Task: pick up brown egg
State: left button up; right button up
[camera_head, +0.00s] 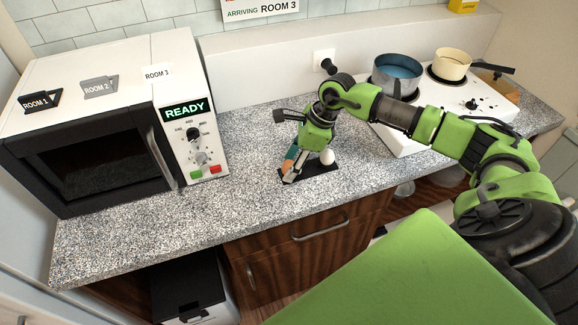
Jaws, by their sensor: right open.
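My right gripper (296,172) reaches down from the right to a small black tray (322,174) on the speckled counter. It is open, with its fingers at the tray's left part. A brownish-orange rounded thing (288,163), probably the brown egg, shows in part beside the fingers; the gripper hides much of it. I cannot tell whether the fingers touch it. A white egg (327,156) sits at the tray's right part, just right of the gripper. My left gripper is not in view.
A microwave (95,115) reading READY stands at left, with room labels on top. A stove (450,100) with a blue-filled pot (397,72) and a cream pot (452,64) is at right, behind my arm. The counter (200,225) left of the tray is clear.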

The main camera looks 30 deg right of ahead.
jog(key=c, duration=1.2)
